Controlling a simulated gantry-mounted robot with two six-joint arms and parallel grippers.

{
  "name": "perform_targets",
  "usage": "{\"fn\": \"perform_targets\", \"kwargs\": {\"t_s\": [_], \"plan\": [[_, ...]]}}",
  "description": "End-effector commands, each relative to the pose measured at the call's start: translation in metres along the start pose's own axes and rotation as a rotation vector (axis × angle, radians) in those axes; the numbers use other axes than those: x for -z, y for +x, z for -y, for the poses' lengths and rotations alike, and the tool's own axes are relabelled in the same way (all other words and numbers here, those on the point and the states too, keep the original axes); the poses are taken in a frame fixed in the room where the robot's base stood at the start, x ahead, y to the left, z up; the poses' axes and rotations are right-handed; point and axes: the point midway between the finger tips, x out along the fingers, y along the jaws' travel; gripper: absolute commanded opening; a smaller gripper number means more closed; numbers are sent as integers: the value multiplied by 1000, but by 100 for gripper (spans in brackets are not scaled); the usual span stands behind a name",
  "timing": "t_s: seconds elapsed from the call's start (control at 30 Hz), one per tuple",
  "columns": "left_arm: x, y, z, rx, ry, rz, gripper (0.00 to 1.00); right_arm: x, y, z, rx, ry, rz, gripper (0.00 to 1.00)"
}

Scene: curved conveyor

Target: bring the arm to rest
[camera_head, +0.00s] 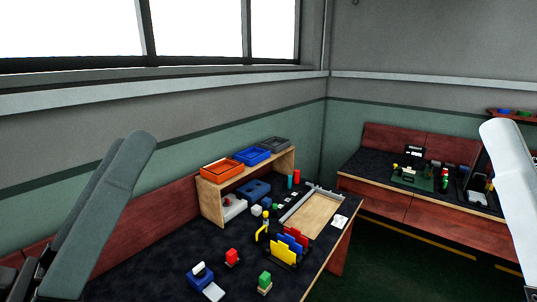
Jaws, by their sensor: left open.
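A pale link of my right arm stands at the right edge; my right gripper does not show.
A dark-topped table (172,254) holds a red block (232,256), a green block (264,279), colored upright plates (285,248) and a wooden tray (312,214). A shelf (211,202) carries bins. Another bench (378,165) stands right; dark floor lies between.

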Motion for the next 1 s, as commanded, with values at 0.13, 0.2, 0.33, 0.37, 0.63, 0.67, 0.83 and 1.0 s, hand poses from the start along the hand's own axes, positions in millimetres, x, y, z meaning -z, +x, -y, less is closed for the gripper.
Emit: {"fn": "perform_targets", "kwargs": {"t_s": [0.13,0.2,0.33,0.37,0.63,0.67,0.83,1.0], "plan": [[64,-23,11,197,520,-165,71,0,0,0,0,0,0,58],[68,-25,22,272,736,-140,71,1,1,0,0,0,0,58],[114,24,1,264,713,-141,71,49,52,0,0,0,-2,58],[121,32,-3,264,712,-141,71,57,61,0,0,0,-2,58],[204,116,-40,264,709,-139,71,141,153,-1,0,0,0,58],[214,126,-44,264,709,-139,71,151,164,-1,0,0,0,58],[268,182,-69,264,708,-138,71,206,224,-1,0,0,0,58],[307,221,-86,264,708,-138,71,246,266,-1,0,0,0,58]]}}
